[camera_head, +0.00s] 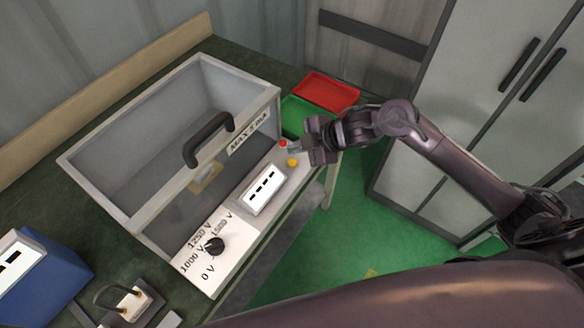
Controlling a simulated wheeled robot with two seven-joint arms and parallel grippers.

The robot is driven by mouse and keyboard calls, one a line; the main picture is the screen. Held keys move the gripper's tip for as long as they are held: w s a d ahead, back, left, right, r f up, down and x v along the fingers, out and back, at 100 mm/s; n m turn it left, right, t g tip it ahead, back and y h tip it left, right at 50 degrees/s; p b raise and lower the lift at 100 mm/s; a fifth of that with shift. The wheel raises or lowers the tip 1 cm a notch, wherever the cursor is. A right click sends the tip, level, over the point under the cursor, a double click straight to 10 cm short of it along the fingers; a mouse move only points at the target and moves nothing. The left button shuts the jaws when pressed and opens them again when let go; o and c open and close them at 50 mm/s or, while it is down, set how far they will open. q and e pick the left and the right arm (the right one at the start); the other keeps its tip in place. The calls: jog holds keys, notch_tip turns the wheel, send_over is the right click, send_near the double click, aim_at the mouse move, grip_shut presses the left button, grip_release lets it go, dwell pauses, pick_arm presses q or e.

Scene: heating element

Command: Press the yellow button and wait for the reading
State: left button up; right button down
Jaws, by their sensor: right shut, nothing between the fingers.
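The yellow button (292,162) sits on the white front panel of the device, near its far right end. A red button (283,143) is just beyond it. The display (264,188) on the same panel shows dashes. My right gripper (296,151) reaches in from the right and is shut and empty, with its fingertips close to the two buttons. I cannot tell whether it touches either one. My left gripper is not in view.
The box (168,92) with a clear lid and black handle (208,139) stands behind the panel. A black knob (214,245) with voltage marks is at the panel's near end. Red (327,91) and green (294,116) trays lie beyond. A blue device (45,285) is lower left.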

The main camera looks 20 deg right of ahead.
aim_at(288, 160)
notch_tip(288, 160, down, 2)
jog(key=shift+f+b, duration=0.1)
jog(key=shift+b, duration=0.35)
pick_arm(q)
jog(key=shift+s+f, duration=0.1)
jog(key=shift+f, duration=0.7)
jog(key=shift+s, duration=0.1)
pick_arm(e)
jog(key=shift+f, duration=0.1)
dwell(0.7)
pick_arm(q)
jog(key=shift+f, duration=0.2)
pick_arm(e)
jog(key=shift+f, duration=0.35)
